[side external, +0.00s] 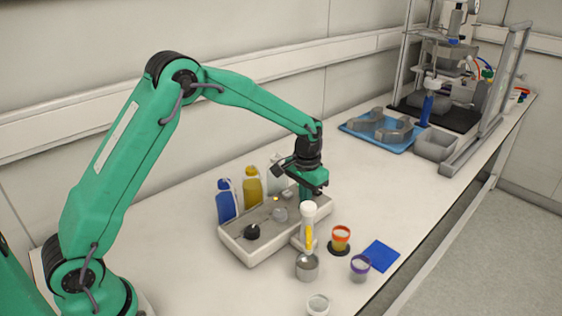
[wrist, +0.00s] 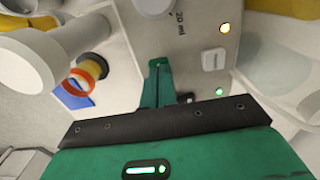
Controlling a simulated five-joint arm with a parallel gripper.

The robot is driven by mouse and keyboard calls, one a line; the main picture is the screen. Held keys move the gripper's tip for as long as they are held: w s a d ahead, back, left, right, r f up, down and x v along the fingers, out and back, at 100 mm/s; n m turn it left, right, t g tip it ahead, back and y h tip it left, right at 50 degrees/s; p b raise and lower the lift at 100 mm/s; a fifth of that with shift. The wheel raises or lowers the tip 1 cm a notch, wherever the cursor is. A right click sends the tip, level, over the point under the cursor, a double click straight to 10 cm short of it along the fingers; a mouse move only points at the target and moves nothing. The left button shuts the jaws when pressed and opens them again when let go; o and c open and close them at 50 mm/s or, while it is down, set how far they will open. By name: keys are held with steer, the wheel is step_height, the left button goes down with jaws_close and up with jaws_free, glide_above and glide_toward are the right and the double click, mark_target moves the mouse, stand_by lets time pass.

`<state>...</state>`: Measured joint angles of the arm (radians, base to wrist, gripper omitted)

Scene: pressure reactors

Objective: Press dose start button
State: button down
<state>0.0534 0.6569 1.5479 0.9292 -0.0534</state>
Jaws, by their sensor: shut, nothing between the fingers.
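The dosing unit (side external: 245,245) is a low pale box on the bench, with a dark knob (side external: 252,231) and small controls on top. I cannot read a label marking the dose start button. My gripper (side external: 303,199) points down at the unit's far right end. In the wrist view its green fingers (wrist: 158,68) are together and empty, left of the white button. Whether they touch the panel cannot be told.
A blue bottle (side external: 227,200) and a yellow bottle (side external: 251,186) stand behind the unit. A white-capped tube (side external: 308,222), a metal cup (side external: 307,267) and an orange-rimmed jar (side external: 340,238) stand in front. A blue tray (side external: 353,126) and reactor rig (side external: 445,85) are farther back.

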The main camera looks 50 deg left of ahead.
steer(key=shift+s+f, duration=0.2)
steer(key=shift+f, duration=0.6)
steer(key=shift+r, duration=0.15)
step_height(320, 180, up, 15)
steer(key=shift+w, duration=0.25)
stand_by(0.6)
